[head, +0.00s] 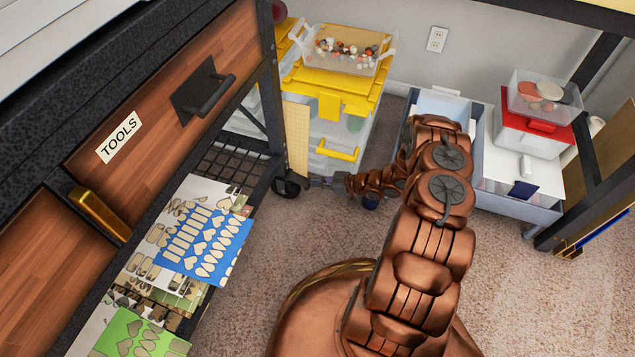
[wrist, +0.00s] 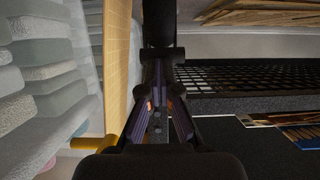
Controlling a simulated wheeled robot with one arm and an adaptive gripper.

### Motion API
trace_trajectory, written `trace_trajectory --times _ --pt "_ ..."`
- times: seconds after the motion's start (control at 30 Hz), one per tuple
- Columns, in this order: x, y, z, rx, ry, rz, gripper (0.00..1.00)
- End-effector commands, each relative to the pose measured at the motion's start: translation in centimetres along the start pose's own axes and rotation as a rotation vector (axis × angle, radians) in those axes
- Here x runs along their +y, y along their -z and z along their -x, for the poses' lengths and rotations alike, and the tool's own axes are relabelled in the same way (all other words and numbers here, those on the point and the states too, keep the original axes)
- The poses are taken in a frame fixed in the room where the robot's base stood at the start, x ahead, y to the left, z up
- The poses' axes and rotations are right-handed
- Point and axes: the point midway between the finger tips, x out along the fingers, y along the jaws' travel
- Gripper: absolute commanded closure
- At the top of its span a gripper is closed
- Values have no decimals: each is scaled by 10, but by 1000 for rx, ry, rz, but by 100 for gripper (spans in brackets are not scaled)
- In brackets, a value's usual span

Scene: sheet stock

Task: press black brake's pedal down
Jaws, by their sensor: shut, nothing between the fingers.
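The black caster (head: 288,184) stands under the corner leg of the workbench in the head view. Its brake pedal is too small and dark to make out apart from the wheel. My gripper (head: 314,181) is low near the floor, just right of the caster, pointing toward it; I cannot tell whether they touch. In the wrist view my gripper (wrist: 158,72) has its fingers together, with nothing between them. A dark upright part (wrist: 158,24) is straight beyond the fingertips. The fingers hide what lies directly behind them, and the pedal is not distinguishable there.
Clear bins with yellow lids (head: 338,118) stand just behind the caster. A tan board (head: 297,137) leans close beside my gripper. The workbench's lower shelf (head: 222,166) holds cut sheets. Grey bins (head: 515,205) stand at right. Carpet (head: 265,255) in front is clear.

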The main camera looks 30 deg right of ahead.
Motion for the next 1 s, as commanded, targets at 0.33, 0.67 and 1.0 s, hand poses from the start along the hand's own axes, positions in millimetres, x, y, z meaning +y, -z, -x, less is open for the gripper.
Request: trace_trajectory --times 0.33,0.67,1.0 --pt "0 9 8 -1 3 0 100" --pt "2 28 52 -1 4 2 100" --pt "1 22 108 0 7 2 100"
